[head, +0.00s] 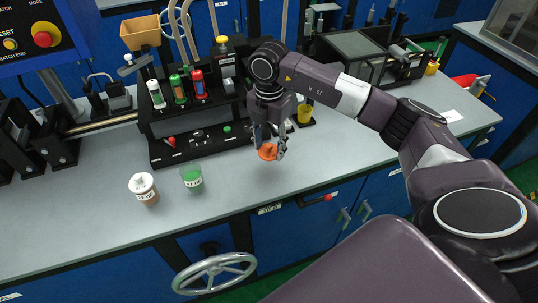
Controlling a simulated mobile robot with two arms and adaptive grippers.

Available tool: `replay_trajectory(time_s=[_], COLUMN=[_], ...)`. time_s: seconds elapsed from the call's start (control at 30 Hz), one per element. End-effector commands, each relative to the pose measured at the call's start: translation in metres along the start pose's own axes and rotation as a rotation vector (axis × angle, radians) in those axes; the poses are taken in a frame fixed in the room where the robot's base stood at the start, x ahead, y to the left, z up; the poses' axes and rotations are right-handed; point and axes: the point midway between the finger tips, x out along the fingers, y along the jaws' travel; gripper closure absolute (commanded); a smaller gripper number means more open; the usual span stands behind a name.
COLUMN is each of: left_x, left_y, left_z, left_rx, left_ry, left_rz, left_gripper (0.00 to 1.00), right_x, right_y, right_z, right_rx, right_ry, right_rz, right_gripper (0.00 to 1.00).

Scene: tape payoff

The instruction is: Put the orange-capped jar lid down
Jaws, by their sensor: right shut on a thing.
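A jar with green contents (191,180) stands upright on the bench to the left of the gripper. Another jar with a white top (144,188) and brown contents stands further left. My left gripper is not in view.
A black rack (195,151) behind the jars holds bottles with white, green and red caps. A handwheel (214,272) sticks out below the bench's front edge. The bench right of the gripper is mostly clear.

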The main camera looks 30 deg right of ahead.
Motion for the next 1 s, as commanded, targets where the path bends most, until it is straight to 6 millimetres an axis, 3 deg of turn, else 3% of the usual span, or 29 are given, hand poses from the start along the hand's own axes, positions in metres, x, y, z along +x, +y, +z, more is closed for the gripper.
replay_trajectory(time_s=[0.4,0.83,0.87,1.0], left_x=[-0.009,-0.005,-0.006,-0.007], left_y=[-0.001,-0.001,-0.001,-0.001], left_z=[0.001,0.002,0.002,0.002], left_rx=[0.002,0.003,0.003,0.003], left_ry=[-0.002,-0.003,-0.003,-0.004], left_rz=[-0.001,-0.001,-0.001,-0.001], left_gripper=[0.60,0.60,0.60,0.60], right_x=[0.047,0.055,0.054,0.053], right_y=[0.000,0.000,0.000,0.000], right_z=[0.000,0.000,0.000,0.000], right_rx=[0.000,-0.001,-0.001,-0.001], right_ry=[0.001,0.000,-0.001,0.000], right_rz=[0.000,0.001,0.001,0.001], right_gripper=[0.72,0.72,0.52,0.38])
